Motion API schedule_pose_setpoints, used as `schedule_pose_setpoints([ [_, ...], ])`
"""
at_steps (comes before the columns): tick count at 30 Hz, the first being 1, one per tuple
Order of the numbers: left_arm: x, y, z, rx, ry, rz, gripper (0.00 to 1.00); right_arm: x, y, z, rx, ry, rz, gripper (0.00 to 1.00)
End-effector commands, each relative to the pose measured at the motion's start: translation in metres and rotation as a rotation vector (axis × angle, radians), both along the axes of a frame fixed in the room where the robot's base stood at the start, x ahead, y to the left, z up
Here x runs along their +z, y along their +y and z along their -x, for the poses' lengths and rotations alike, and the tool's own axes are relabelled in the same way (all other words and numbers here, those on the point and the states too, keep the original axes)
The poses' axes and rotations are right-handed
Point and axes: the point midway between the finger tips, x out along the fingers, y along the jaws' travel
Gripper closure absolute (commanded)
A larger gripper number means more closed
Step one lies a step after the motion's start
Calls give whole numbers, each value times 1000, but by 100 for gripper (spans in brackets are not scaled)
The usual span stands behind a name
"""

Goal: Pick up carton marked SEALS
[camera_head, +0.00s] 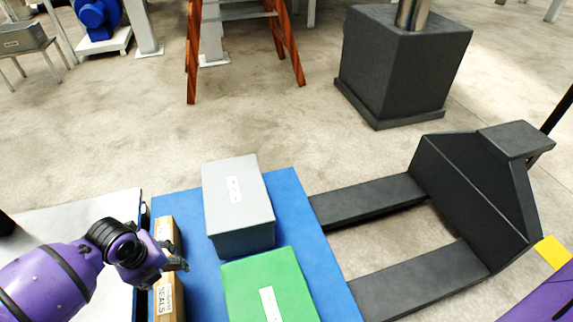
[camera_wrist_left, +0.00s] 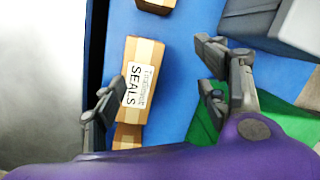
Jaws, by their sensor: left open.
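The carton marked SEALS is a small tan box with a white label; it lies on the blue surface near its left edge, in the head view (camera_head: 178,299) and in the left wrist view (camera_wrist_left: 148,57). My left gripper (camera_head: 174,273) is open above it. In the left wrist view the fingers of my left gripper (camera_wrist_left: 160,82) stand apart, with the carton between them and closer to the left finger. I cannot tell the height gap. My arm hides part of the carton in the head view. My right gripper is out of view.
Another tan carton (camera_head: 168,232) lies just beyond. A grey box (camera_head: 238,205) and a green box (camera_head: 268,290) stand to the right on the blue surface (camera_head: 290,215). A pale table (camera_head: 80,215) is at left. A dark pallet truck (camera_head: 470,190) is at right.

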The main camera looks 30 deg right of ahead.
Motion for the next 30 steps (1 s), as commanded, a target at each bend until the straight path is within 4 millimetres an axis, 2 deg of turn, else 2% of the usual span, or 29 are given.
schedule_pose_setpoints([
  [1,-6,12,4,-86,32,-45,33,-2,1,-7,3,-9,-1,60],
  [3,-9,23,14,-204,75,-85,33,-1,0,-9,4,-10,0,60],
  [9,-12,35,29,-418,136,-130,33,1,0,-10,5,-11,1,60],
  [22,-51,32,33,-460,142,-133,33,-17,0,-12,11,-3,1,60],
  [30,-89,28,34,-459,141,-133,33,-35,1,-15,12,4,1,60],
])
